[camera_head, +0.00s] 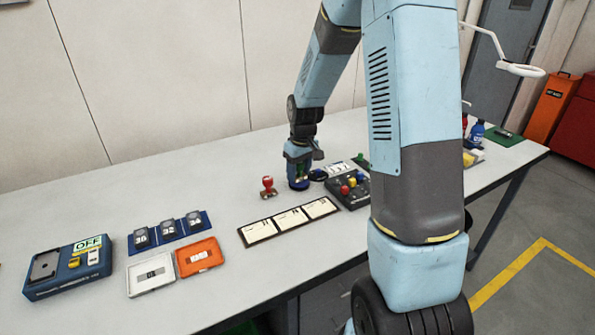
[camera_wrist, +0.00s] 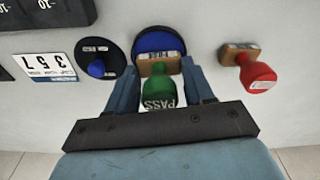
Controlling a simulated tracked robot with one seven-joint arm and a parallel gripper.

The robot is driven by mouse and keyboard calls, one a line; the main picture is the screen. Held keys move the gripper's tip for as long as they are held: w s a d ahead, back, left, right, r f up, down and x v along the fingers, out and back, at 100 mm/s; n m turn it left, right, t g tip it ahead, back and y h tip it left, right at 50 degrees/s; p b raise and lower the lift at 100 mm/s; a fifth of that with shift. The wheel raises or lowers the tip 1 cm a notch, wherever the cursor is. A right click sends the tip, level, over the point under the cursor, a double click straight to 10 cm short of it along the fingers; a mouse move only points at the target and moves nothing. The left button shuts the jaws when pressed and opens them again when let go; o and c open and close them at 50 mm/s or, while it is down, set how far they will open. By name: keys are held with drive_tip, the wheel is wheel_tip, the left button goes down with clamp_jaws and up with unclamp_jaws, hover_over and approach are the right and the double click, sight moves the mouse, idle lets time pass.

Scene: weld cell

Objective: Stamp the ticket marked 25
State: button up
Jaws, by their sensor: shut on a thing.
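A green-handled stamp marked PASS (camera_wrist: 158,88), with a wooden base, is in my gripper (camera_wrist: 162,66), which is shut on it. In the wrist view the stamp stands over a round blue ink pad (camera_wrist: 158,42); I cannot tell whether it touches the pad. In the head view my gripper (camera_head: 298,168) is low above the same pad (camera_head: 298,184). A dark strip holder (camera_head: 246,244) with three cream tickets (camera_head: 291,220) lies in front; their numbers are too small to read. A red-handled stamp (camera_head: 268,184) stands left of my gripper and also shows in the wrist view (camera_wrist: 258,78).
A round black lid with a blue knob (camera_wrist: 98,62) lies beside the pad. A dark control box with coloured buttons (camera_head: 349,188) stands right of the tickets. Number blocks (camera_head: 168,229), white and orange trays (camera_head: 199,257) and a blue device marked OFF (camera_head: 68,267) are left.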

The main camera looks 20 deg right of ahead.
drive_tip(key=shift+f, duration=0.55)
idle(1.5)
drive_tip(key=shift+r, duration=3.55)
drive_tip(key=shift+s+a, duration=0.1)
